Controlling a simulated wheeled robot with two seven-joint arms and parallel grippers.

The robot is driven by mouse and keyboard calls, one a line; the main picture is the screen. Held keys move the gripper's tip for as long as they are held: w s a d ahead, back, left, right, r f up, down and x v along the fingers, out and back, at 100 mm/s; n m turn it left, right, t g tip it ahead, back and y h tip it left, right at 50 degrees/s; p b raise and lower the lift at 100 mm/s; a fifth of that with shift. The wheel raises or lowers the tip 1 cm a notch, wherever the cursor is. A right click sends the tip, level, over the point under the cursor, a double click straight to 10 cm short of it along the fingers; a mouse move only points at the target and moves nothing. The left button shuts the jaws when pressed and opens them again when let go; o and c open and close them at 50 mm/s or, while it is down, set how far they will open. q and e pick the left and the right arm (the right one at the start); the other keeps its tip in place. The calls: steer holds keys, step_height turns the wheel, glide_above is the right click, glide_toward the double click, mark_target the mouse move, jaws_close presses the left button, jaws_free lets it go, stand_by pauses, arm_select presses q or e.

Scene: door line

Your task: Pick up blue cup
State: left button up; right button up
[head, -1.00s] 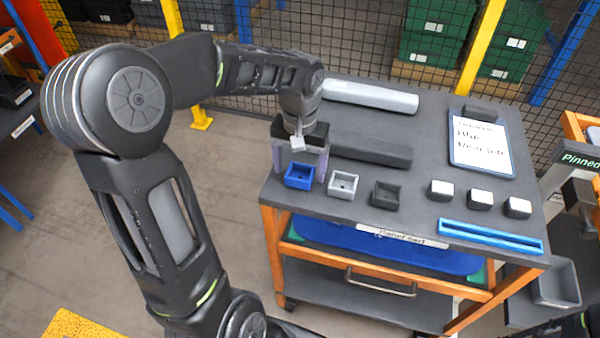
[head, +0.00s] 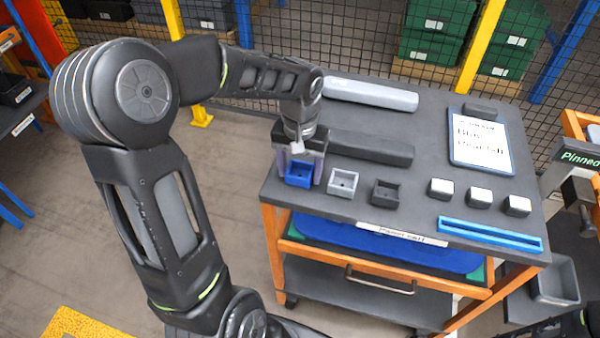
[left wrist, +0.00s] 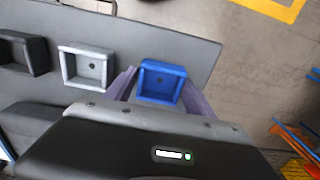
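The blue cup (head: 298,175) is a small square open box at the near left corner of the grey bench top. It also shows in the left wrist view (left wrist: 160,82). My left gripper (head: 300,172) points down over it, one purple finger on each side. The fingers look close against the cup's two side walls, so the gripper appears shut on it. The cup appears to rest on the bench top, upright. My right gripper is not in view.
A light grey cup (head: 342,183) and a dark cup (head: 386,193) stand in a row to the right. A dark block (head: 370,147) and a grey roll (head: 370,95) lie behind. Several white-topped cubes, a blue rail (head: 490,235) and a clipboard (head: 480,140) are farther right.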

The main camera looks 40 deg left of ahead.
arm_select(q)
steer(key=c, duration=1)
step_height(320, 180, up, 10)
steer(key=shift+b, duration=0.45)
